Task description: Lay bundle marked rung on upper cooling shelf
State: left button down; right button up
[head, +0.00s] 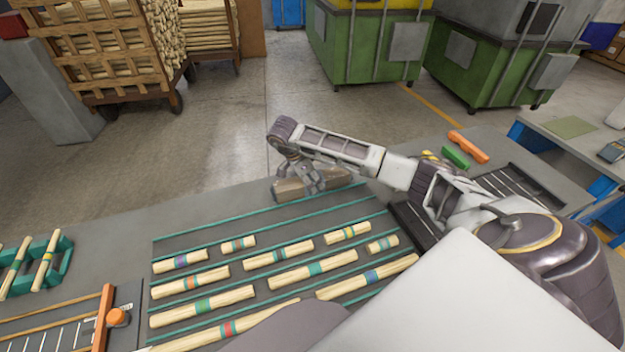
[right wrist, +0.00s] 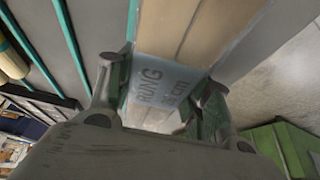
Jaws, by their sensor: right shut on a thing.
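My right gripper (head: 312,178) is at the far edge of the table, its jaws on a brown wooden bundle (head: 290,190). In the right wrist view the fingers (right wrist: 160,105) stand on either side of the bundle (right wrist: 185,30), whose pale label (right wrist: 160,82) shows the letters RUNG. The bundle lies lengthwise along the table's far edge in the head view; I cannot tell whether it touches the surface. My left gripper is not in view. I cannot make out any shelf marked as the upper cooling shelf.
Teal rails (head: 180,238) divide a grey bed holding several banded wooden pieces (head: 312,270). A teal rack (head: 62,262) stands left. Orange (head: 468,147) and green (head: 454,157) blocks lie right. Beyond the table are a wooden cart (head: 110,50), green bins (head: 365,45) and open floor.

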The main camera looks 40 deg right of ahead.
jog(key=o, duration=1)
jog(key=shift+f, duration=0.1)
jog(key=o, duration=0.5)
jog(key=shift+c, duration=0.2)
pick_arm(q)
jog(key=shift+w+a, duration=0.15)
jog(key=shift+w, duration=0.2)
